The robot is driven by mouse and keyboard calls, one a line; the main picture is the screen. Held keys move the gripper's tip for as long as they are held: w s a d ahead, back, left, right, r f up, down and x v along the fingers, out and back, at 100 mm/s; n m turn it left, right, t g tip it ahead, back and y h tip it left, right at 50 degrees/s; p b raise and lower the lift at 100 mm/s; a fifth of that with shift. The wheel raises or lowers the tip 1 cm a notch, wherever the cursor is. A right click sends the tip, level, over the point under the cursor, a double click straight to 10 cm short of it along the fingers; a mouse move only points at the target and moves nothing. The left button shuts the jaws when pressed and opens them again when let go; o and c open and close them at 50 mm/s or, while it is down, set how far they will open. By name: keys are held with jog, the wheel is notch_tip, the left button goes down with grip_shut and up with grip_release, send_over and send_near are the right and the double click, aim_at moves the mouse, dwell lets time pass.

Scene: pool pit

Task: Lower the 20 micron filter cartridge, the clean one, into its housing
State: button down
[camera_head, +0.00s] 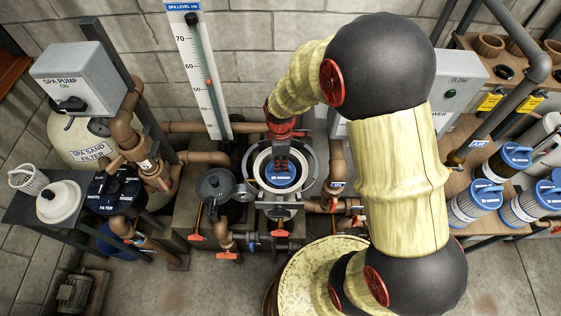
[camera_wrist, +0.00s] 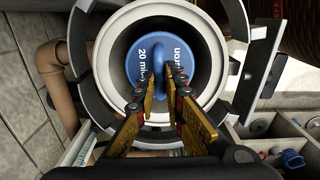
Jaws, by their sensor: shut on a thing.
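The 20 micron filter cartridge shows its blue lettered cap (camera_head: 281,181) inside the round opening of the housing (camera_head: 258,170) in the head view. In the wrist view the blue cap (camera_wrist: 137,62) reads "20 micron" and sits within the pale ring of the housing (camera_wrist: 107,60). My gripper (camera_head: 281,164) points down from above. Its fingers (camera_wrist: 163,75) are shut on the raised blue handle in the middle of the cap. The cartridge looks roughly centred in the ring. Its body is hidden below the cap, and I cannot tell how deep it sits.
Several blue-capped cartridges (camera_head: 488,195) stand on the wooden bench at right. A grey-lidded pot (camera_head: 215,184) stands left of the housing, with pipes and red-handled valves (camera_head: 280,233) in front. A level gauge (camera_head: 200,75) rises behind. A parts tray (camera_wrist: 285,135) shows in the wrist view.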

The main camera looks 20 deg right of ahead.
jog(key=shift+f+b, duration=0.9)
jog(key=shift+f, duration=0.45)
dwell(0.4)
dwell(0.6)
jog(key=c, duration=1.8)
grip_release()
jog(key=shift+o, duration=0.2)
notch_tip(320, 180, up, 12)
jog(key=p, duration=0.8)
